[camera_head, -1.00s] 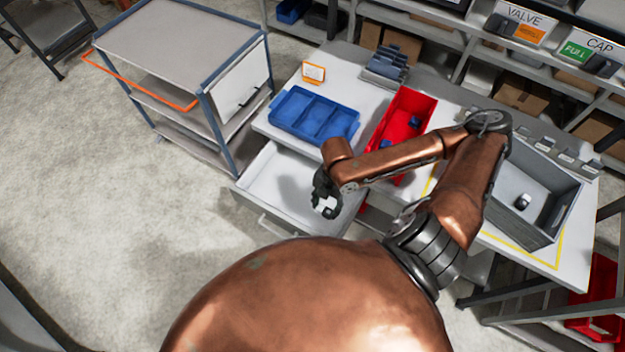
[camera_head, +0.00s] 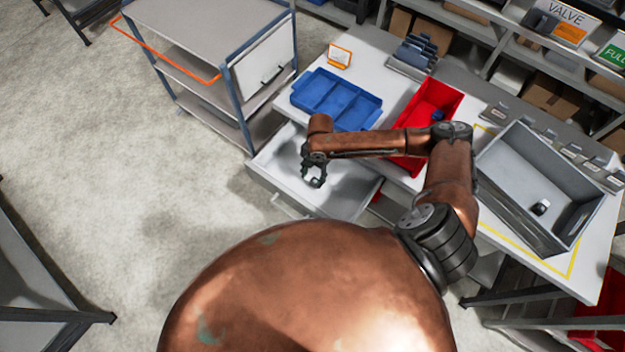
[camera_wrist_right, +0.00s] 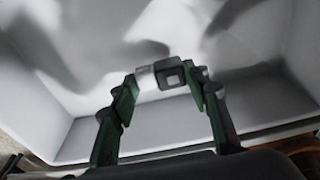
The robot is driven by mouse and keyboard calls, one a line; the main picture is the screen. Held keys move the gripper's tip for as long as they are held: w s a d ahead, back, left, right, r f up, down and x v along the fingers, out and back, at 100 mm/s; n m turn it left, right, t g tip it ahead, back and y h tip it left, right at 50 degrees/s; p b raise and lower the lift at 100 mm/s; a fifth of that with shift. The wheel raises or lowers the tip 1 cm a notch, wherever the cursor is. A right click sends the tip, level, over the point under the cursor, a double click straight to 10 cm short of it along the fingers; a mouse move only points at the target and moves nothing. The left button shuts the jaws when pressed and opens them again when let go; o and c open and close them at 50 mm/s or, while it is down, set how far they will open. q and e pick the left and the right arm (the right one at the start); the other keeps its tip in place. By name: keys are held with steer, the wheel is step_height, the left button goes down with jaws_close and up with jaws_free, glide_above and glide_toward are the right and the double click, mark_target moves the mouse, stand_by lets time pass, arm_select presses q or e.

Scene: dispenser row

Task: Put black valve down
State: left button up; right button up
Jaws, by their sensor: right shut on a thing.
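My right gripper (camera_head: 313,180) is over the open, pale drawer (camera_head: 350,196) below the table's left part. In the right wrist view my right gripper (camera_wrist_right: 166,82) is shut on a small dark valve (camera_wrist_right: 171,73) with a light square face, held between the fingertips. The white drawer interior (camera_wrist_right: 85,40) lies behind it, with shadows on its floor. The gap between valve and drawer floor is hard to judge. In the head view the valve is too small to make out clearly. My left gripper is not in view.
A blue divided tray (camera_head: 336,98), a red bin (camera_head: 412,112) and a grey crate (camera_head: 500,200) stand on the table. The crate holds a small black-and-white part (camera_head: 541,207). A trolley (camera_head: 205,35) stands left of the table. The drawer shows free floor around the gripper.

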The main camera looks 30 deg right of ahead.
mark_target(312, 180)
steer(key=shift+w+f, duration=0.15)
steer(key=shift+f, duration=1.45)
steer(key=shift+f, duration=0.15)
steer(key=o, duration=1.2)
step_height(312, 180, up, 12)
steer(key=d, duration=0.1)
steer(key=shift+w+d, duration=0.3)
steer(key=shift+d, duration=0.05)
steer(key=shift+a, duration=0.1)
